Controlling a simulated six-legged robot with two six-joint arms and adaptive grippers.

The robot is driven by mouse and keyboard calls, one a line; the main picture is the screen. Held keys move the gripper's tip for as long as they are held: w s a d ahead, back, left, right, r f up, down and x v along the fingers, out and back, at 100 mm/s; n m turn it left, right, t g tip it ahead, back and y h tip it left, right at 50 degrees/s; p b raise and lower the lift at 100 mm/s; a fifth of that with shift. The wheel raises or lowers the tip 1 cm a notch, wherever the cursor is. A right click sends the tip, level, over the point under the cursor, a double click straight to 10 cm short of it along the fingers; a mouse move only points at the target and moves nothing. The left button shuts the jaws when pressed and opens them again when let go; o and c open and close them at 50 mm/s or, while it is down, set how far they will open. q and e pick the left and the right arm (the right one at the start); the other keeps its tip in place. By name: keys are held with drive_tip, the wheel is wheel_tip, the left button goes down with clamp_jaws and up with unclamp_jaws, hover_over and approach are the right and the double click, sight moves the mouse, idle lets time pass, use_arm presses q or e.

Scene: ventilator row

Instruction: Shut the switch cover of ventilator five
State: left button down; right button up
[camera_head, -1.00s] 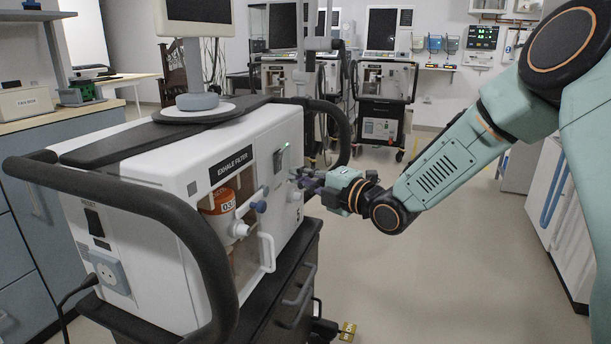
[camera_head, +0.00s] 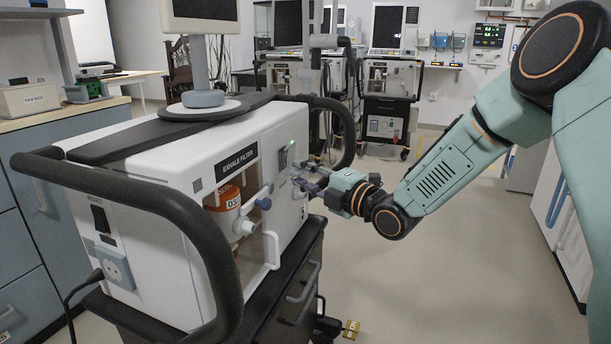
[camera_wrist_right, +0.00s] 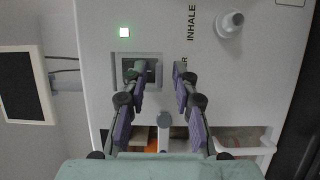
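The near ventilator (camera_head: 170,185) is a white box with black bar handles, labelled EXHALE FILTER. A dark mark low on its front may be a 5. Its switch (camera_head: 282,160) sits in a grey frame on the front, below a lit green lamp. In the right wrist view the framed switch recess (camera_wrist_right: 150,60) is ahead of the fingers, near the left one; I cannot tell how the cover stands. My right gripper (camera_head: 306,176) is just in front of the panel, beside and below the switch. In the wrist view its fingers (camera_wrist_right: 156,80) are apart with nothing between them.
An orange-and-white filter (camera_head: 228,207) sits in an opening left of the gripper, with a blue-tipped knob and a white handle (camera_head: 271,252) close by. More ventilators (camera_head: 388,95) stand at the back. A counter (camera_head: 45,125) is at left. The floor at right is clear.

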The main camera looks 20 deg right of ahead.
drive_tip(key=shift+s+d, duration=0.1)
drive_tip(key=shift+s, duration=0.05)
drive_tip(key=v, duration=0.7)
idle(0.5)
drive_tip(key=shift+s, duration=0.15)
idle(0.3)
